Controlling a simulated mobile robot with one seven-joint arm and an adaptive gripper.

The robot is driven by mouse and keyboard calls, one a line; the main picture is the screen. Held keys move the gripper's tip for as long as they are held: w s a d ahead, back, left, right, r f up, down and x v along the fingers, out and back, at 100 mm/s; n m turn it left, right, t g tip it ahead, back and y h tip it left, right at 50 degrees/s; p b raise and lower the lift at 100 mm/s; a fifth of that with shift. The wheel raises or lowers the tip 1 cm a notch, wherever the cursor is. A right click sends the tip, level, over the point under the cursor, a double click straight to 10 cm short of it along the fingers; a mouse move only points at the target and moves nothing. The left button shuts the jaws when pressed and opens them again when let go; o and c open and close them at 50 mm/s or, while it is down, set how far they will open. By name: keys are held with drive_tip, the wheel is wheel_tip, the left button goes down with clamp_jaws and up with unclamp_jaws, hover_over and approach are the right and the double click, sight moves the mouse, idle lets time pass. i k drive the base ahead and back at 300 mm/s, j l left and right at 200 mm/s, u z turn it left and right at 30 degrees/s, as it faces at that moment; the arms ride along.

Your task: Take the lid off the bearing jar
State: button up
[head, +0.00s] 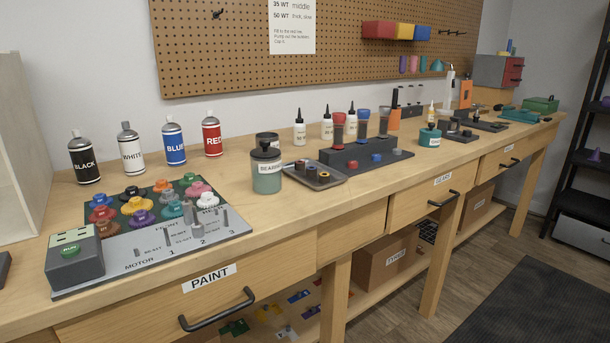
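The bearing jar (267,182) stands upright on the workbench, left of the picture's middle in the head view. It has a greenish, see-through-looking body and a white label that reads as "BEARINGS". Its dark lid (266,152), with a small knob on top, sits on the jar's mouth. I cannot tell how the lid is fastened. My gripper is not in view.
The gear board (150,245) lies to the left. The wooden bench top (290,218) is bare in front of the jar.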

sight(265, 151)
drive_tip(key=i+j+z, duration=0.15)
drive_tip(key=z, duration=0.2)
drive_tip(key=i+j+z, duration=0.1)
drive_tip(key=j+z, duration=0.25)
drive_tip(key=i+j+z, duration=0.1)
drive_tip(key=z, duration=0.2)
drive_tip(key=i+j, duration=0.4)
drive_tip(key=i, duration=0.05)
